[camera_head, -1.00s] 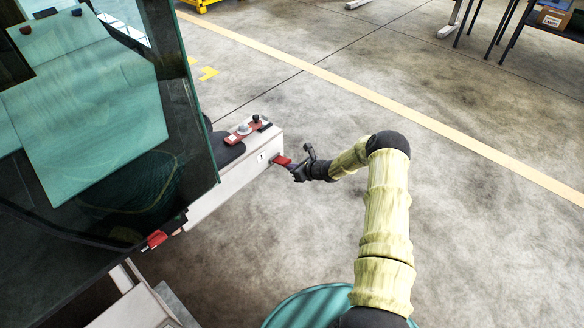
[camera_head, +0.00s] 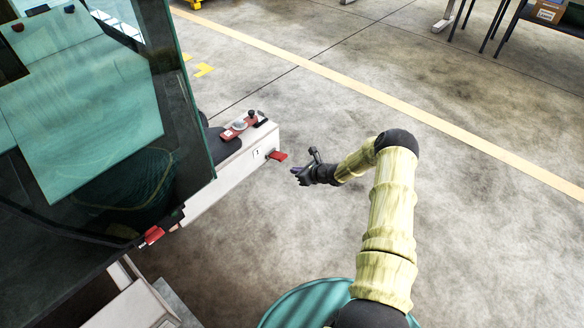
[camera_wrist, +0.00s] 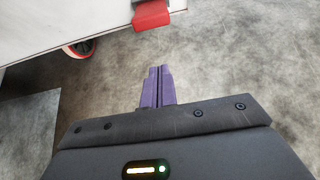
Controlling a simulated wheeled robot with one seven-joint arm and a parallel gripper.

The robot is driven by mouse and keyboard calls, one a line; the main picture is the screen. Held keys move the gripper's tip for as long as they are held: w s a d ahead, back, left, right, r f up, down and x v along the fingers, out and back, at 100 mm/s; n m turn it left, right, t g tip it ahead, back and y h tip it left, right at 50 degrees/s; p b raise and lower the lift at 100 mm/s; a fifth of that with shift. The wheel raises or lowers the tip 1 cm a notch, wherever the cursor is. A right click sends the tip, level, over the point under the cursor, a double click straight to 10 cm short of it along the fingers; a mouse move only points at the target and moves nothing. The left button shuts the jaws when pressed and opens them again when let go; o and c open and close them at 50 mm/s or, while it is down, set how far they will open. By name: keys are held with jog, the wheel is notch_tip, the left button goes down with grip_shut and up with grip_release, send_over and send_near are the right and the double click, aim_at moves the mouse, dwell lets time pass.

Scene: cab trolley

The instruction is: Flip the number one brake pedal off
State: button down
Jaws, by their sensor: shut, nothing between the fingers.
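The number one brake pedal (camera_head: 278,156) is a red flap sticking out from the end of the trolley's white side panel, beside a small label marked 1 (camera_head: 257,152). In the wrist view the red pedal (camera_wrist: 151,15) shows at the top, ahead of my fingertips. My gripper (camera_head: 296,174) is to the right of the pedal and a little nearer, apart from it. In the wrist view its purple fingers (camera_wrist: 157,72) are together with nothing between them, and a gap of floor separates them from the pedal.
The trolley's white panel (camera_head: 215,190) carries a red control block with knobs (camera_head: 241,125) on top. A second red pedal (camera_head: 153,235) sits lower left, under the dark glass cab (camera_head: 95,130). A wheel (camera_wrist: 78,49) shows below the panel.

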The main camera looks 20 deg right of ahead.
jog(key=p+v, duration=0.2)
jog(key=v, duration=0.4)
jog(key=shift+r, duration=0.2)
jog(key=shift+w+d, duration=0.1)
jog(key=shift+w, duration=0.05)
jog(key=s+a+r+n+g, duration=0.6)
jog(key=s+a+r+n, duration=0.4)
jog(key=r+n, duration=0.35)
jog(key=s+r+n+h, duration=0.6)
jog(key=s+r+n, duration=1.05)
jog(key=s, duration=0.45)
notch_tip(320, 180, up, 38)
jog(key=p, duration=3.7)
jog(key=shift+w+f+m+g, duration=0.2)
jog(key=shift+f+m+g, duration=0.05)
jog(key=shift+m+g, duration=0.15)
